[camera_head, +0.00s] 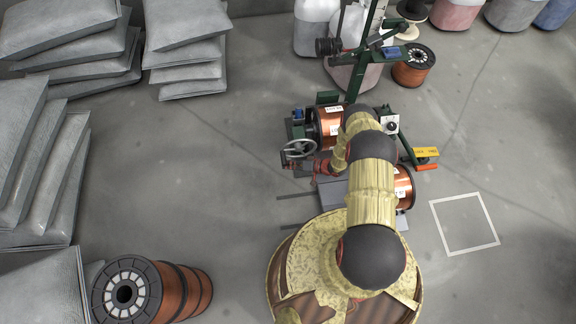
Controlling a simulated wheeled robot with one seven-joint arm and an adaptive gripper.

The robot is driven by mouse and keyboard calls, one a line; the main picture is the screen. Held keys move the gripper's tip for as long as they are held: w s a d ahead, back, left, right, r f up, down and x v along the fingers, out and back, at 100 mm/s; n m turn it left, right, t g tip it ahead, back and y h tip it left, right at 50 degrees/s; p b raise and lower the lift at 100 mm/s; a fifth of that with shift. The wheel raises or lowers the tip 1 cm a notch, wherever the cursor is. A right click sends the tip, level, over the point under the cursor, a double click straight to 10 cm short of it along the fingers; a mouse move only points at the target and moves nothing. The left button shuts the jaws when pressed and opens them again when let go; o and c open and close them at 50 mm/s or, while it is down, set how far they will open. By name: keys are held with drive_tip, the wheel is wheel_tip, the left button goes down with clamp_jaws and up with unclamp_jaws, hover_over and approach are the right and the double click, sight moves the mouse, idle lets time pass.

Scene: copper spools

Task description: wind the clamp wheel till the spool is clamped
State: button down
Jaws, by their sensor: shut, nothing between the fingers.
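The clamp wheel (299,149) is a grey spoked handwheel at the left side of a green machine frame. A copper spool (327,127) with a white label sits in the frame just right of and behind the wheel; my arm hides its right part. My gripper (313,168) is small in the picture, at the end of my bent arm. It is shut and empty, just below and right of the wheel's rim. I cannot tell whether it touches the wheel. The clamp's contact with the spool is too small to make out.
Another copper spool (404,187) lies right of my arm, partly hidden. A large spool (127,293) lies front left, near stacked grey sacks (48,165). A white floor square (437,222) is empty.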

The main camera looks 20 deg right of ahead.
drive_tip(key=shift+a+r, duration=0.35)
drive_tip(key=shift+r, duration=0.35)
drive_tip(key=shift+a+r+y, duration=0.15)
drive_tip(key=shift+y, duration=0.15)
drive_tip(key=shift+r+t+y, duration=0.3)
drive_tip(key=shift+r+y, duration=0.1)
drive_tip(key=shift+y, duration=0.2)
drive_tip(key=d+r+m+t+y, duration=0.1)
drive_tip(key=y, duration=0.1)
drive_tip(key=r+m+t+y, duration=0.1)
drive_tip(key=r, duration=0.1)
drive_tip(key=d+r+m+t+y, duration=0.1)
drive_tip(key=t+y, duration=0.1)
drive_tip(key=shift+s+d+r+y, duration=0.1)
drive_tip(key=shift+d+r+y, duration=0.15)
drive_tip(key=shift+d+y, duration=0.05)
drive_tip(key=shift+r, duration=0.1)
